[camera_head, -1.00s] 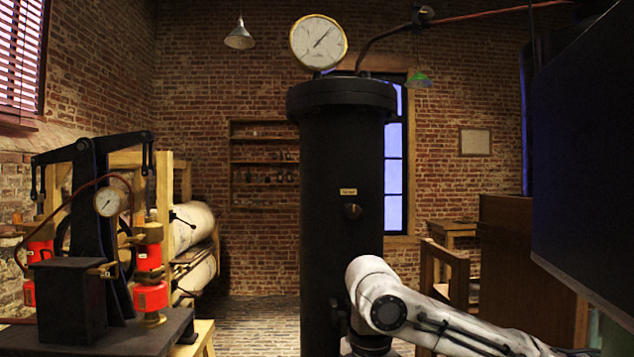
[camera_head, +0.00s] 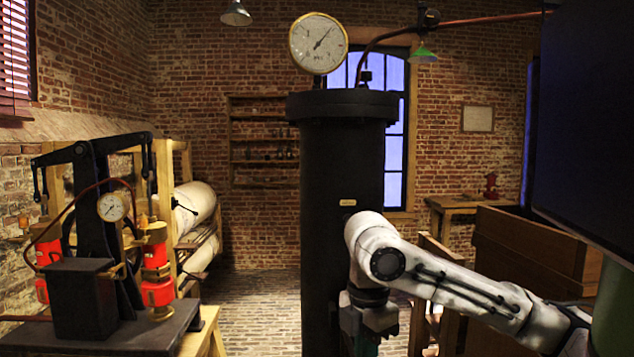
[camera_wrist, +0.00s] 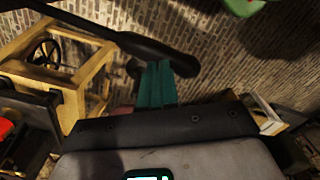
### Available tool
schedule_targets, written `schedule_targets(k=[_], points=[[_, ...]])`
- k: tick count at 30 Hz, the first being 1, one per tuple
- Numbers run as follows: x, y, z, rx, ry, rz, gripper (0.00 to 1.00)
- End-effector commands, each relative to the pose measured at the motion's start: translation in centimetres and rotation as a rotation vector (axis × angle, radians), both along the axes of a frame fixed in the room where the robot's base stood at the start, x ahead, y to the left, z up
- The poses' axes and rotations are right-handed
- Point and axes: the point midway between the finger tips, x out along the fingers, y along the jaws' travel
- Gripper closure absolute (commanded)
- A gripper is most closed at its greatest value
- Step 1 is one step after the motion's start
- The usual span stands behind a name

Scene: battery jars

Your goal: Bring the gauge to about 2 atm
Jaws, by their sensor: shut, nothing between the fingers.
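A large round gauge (camera_head: 318,43) with a white face and brass rim stands on top of a tall black cylinder (camera_head: 335,150). Its needle points up and right; the numbers are too small to read. A smaller gauge (camera_head: 112,207) is on the black pump stand (camera_head: 85,290) at the left. My gripper (camera_head: 365,347) is low in front of the cylinder, partly cut off by the frame's bottom edge. In the wrist view its teal fingers (camera_wrist: 156,82) are shut and empty. A dark bar with rounded ends (camera_wrist: 110,32) lies by the fingertips; I cannot tell whether they touch.
Red cylinders (camera_head: 157,275) with brass fittings stand beside the pump. White rolls (camera_head: 195,205) lie on a wooden rack behind. A wooden box (camera_head: 530,245) and a dark panel (camera_head: 590,120) are at the right. Brick floor (camera_head: 255,300) is open between pump and cylinder.

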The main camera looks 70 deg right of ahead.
Motion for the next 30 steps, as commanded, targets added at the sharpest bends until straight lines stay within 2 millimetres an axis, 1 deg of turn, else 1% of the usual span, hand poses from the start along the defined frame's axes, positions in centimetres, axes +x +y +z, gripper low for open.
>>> schedule_targets(k=[8,11,30], points=[[0.0,0.0,-0.1,-0.001,-0.001,-0.001,1.0],[0.0,0.0,-0.6,-0.001,-0.001,-0.001,1.0],[0.0,-0.1,-10.0,0.0,0.0,-0.003,1.0]])
